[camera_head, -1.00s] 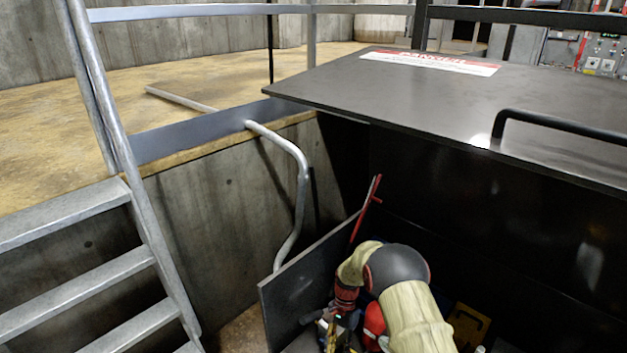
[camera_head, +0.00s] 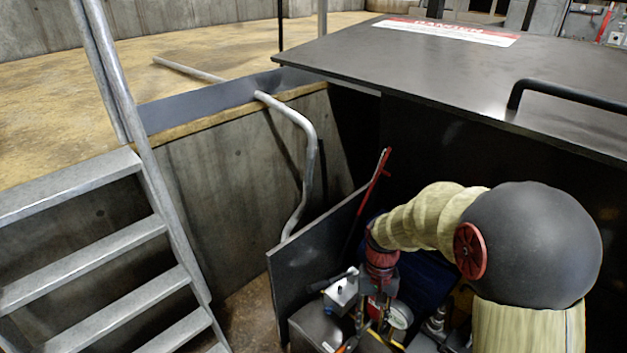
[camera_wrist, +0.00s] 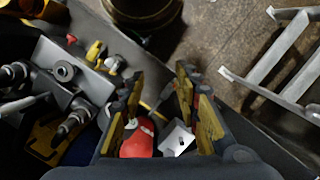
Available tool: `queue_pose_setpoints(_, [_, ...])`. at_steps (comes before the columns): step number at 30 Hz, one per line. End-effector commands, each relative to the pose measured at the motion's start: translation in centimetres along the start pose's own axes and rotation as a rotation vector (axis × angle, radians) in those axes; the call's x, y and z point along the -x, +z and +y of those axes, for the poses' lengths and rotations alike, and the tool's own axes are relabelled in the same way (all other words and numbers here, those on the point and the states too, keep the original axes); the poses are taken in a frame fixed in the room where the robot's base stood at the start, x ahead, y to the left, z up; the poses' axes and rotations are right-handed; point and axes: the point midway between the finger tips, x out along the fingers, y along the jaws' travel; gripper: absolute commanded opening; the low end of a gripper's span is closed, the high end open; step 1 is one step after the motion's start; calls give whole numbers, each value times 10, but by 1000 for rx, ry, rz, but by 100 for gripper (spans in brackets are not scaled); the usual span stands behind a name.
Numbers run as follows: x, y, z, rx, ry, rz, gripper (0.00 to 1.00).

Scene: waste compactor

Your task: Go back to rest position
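My gripper (camera_wrist: 158,76) points down in the wrist view, its two yellow-and-dark fingers spread apart. A rounded red thing (camera_wrist: 137,142) and a small white piece (camera_wrist: 177,138) show in the gap between the fingers. I see neither clamped, and how far they lie from the fingers is unclear. In the head view my arm bends over the open compactor (camera_head: 311,283), with the gripper low among the equipment inside, its fingertips hard to make out.
A black lid with a danger label (camera_head: 450,80) covers the upper right. A metal staircase (camera_head: 85,250) stands at left and also shows in the wrist view (camera_wrist: 275,65). A bent pipe rail (camera_head: 308,165) and a thin red bar (camera_head: 372,195) rise near the compactor's left wall.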

Motion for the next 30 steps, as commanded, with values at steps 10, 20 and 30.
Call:
queue_pose_setpoints(10, [80,78,24,105,5,199,32])
queue_pose_setpoints(20, [127,147,43,134,12,402,32])
queue_pose_setpoints(30, [172,198,54,120,4,637,32])
